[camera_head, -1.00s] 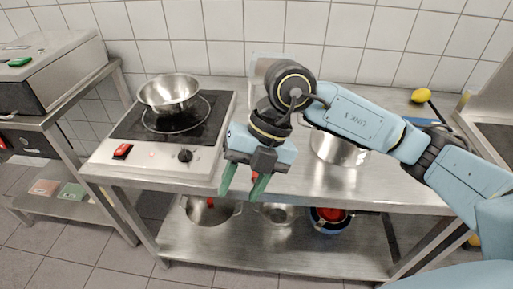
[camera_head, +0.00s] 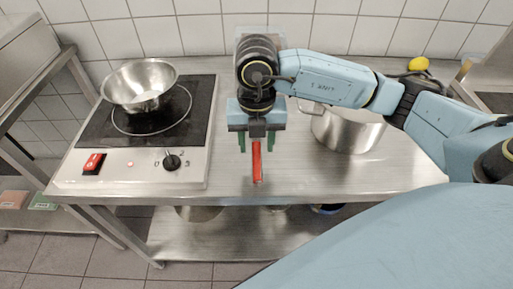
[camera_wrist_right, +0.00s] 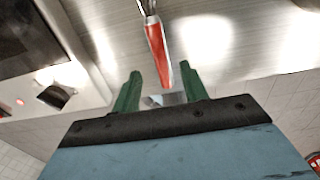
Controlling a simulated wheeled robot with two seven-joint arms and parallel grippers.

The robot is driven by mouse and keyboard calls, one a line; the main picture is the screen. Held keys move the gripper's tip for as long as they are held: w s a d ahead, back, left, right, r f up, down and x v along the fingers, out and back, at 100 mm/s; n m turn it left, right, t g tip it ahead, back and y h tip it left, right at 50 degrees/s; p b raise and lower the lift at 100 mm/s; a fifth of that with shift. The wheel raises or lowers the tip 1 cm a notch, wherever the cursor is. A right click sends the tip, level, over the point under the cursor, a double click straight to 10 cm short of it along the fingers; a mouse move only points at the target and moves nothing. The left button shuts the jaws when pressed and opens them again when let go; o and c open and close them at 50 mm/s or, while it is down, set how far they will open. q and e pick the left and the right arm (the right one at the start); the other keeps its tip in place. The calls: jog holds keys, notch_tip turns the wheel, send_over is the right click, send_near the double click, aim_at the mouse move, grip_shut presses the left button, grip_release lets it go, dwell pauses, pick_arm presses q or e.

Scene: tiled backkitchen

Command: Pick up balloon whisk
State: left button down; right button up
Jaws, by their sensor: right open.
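The balloon whisk shows by its red handle (camera_head: 257,163), which points toward the front edge of the steel table; my gripper and wrist hide the rest of it in the head view. In the right wrist view the red handle (camera_wrist_right: 157,45) lies ahead of the fingers, with a bit of its metal part above it. My right gripper (camera_head: 256,145) is open over the table, its green fingers on either side of the handle's line. The fingers also show in the wrist view (camera_wrist_right: 160,75), with no visible grip on the handle. My left gripper is out of view.
A hotplate (camera_head: 75,180) with a metal bowl (camera_head: 140,88) stands on the left of the table (camera_head: 330,180). A steel pot (camera_head: 347,130) stands right of the gripper, partly behind my arm. A lemon (camera_head: 418,64) lies at the back right. The front middle is clear.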

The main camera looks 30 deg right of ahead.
aim_at(258, 158)
notch_tip(258, 158, down, 5)
jog(key=shift+d+f+b, duration=0.1)
jog(key=shift+d+b, duration=0.05)
jog(key=shift+b, duration=0.35)
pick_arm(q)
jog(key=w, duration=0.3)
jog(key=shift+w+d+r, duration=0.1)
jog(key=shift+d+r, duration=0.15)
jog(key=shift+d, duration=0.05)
pick_arm(e)
jog(key=shift+c, duration=0.2)
grip_shut()
